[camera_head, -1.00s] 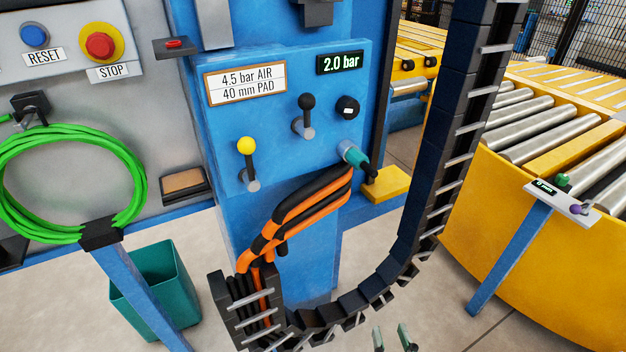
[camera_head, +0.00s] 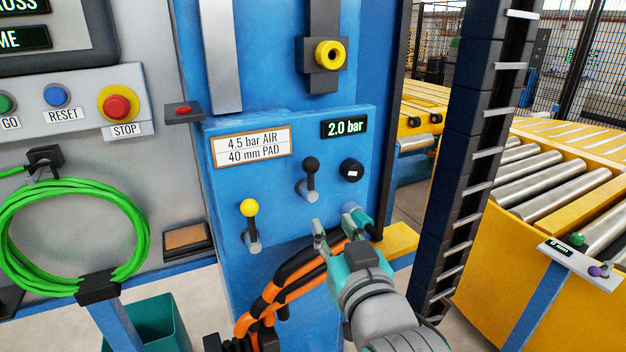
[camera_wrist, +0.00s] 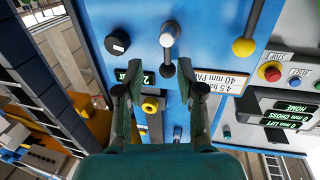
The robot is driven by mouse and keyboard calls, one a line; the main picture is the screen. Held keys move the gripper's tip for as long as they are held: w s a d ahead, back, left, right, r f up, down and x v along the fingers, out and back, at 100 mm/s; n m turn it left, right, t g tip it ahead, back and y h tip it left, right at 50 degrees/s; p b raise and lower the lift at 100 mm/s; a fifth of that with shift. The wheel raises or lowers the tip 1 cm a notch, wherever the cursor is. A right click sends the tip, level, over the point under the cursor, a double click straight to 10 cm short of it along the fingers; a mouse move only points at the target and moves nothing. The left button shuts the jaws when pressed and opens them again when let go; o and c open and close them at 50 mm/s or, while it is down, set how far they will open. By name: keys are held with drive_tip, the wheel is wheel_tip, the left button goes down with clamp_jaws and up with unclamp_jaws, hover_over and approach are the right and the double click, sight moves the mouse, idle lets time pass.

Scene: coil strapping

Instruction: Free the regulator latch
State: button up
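A blue panel (camera_head: 285,200) carries a black-ball lever (camera_head: 310,170), a round black knob (camera_head: 351,170) with a small white mark, and a yellow-ball lever (camera_head: 250,215). No part is labelled as the regulator latch, so I cannot tell which one it is. A green display (camera_head: 345,127) above the knob reads 2.0 bar. My gripper (camera_head: 335,226) is open and empty, in front of the panel's lower part, below the black-ball lever. In the wrist view, the black-ball lever (camera_wrist: 168,45) shows beyond the gap between my fingertips (camera_wrist: 161,92), apart from them.
A sign (camera_head: 251,147) reads 4.5 bar AIR, 40 mm PAD. Orange and black hoses (camera_head: 275,292) run below the panel, partly behind my gripper. A dark cable chain (camera_head: 465,130) stands at right, beside a yellow roller conveyor (camera_head: 490,260). A green coiled hose (camera_head: 20,235) hangs at left.

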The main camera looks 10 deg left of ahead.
sight(312, 181)
drive_tip(key=w+a+r, duration=0.1)
drive_tip(key=w, duration=0.2)
drive_tip(key=w+a+r, duration=0.1)
drive_tip(key=w+a, duration=0.1)
drive_tip(key=w, duration=0.1)
drive_tip(key=w+a+r, duration=0.1)
drive_tip(key=w+a, duration=0.1)
drive_tip(key=w, duration=0.2)
drive_tip(key=shift+a+r, duration=0.1)
drive_tip(key=shift+r, duration=0.05)
clamp_jaws()
